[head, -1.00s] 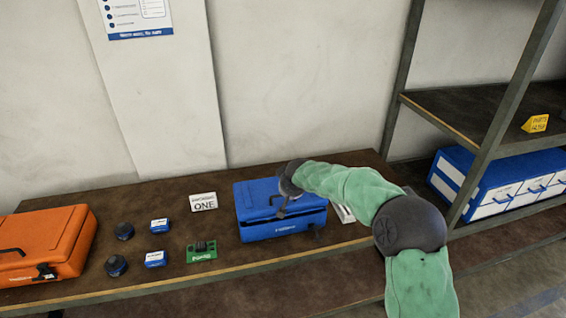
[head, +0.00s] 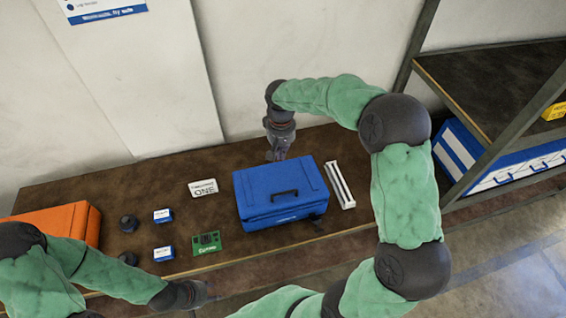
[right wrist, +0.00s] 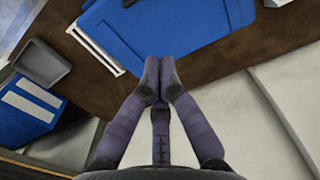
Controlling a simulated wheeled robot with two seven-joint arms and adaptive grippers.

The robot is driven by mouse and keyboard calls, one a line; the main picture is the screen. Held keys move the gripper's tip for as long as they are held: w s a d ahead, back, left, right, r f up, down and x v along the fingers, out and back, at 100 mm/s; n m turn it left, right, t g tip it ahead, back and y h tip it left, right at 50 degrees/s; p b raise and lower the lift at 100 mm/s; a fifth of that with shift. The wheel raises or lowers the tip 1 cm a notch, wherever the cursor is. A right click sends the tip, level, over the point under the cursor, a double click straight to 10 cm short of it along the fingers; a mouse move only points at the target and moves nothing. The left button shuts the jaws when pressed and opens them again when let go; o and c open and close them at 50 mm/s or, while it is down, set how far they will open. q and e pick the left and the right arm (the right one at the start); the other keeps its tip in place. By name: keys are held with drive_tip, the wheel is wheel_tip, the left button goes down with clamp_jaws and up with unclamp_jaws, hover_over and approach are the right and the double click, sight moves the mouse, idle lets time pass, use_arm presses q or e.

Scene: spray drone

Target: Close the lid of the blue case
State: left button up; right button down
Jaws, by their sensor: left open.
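The blue case (head: 282,172) stands on the brown workbench in the head view, and its lid lies down flat with the dark handle on top. I see no clear gap at its front edge. The case (right wrist: 150,30) also fills the top of the right wrist view. My right gripper (head: 277,152) is behind the case's back left part, apart from the lid as far as I can tell. In the right wrist view its fingers (right wrist: 158,75) are together and empty. My left gripper (head: 205,293) is low at the bench's front edge, open, left of the case.
A white slotted rack (head: 341,185) lies right of the case. Left are a green board (head: 205,243), a "ONE" sign (head: 203,188), small blue-white boxes (head: 163,215), dark round pieces (head: 128,223) and an orange case (head: 65,218). Metal shelving (head: 500,90) stands at right.

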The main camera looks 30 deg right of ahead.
drive_tip(key=f, duration=0.4)
drive_tip(key=s+f, duration=0.1)
drive_tip(key=f, duration=0.3)
drive_tip(key=s+f, duration=0.1)
drive_tip(key=f, duration=0.3)
drive_tip(key=shift+s+a, duration=0.1)
drive_tip(key=shift+a, duration=0.2)
drive_tip(key=shift+s+a+f, duration=0.1)
drive_tip(key=shift+s+f, duration=0.3)
drive_tip(key=shift+f, duration=0.1)
drive_tip(key=f+b, duration=0.1)
drive_tip(key=s+f+b, duration=0.1)
drive_tip(key=b, duration=0.1)
drive_tip(key=shift+s+a+f, duration=0.2)
drive_tip(key=shift+s+f, duration=0.1)
drive_tip(key=shift+f, duration=0.05)
drive_tip(key=shift+r, duration=0.1)
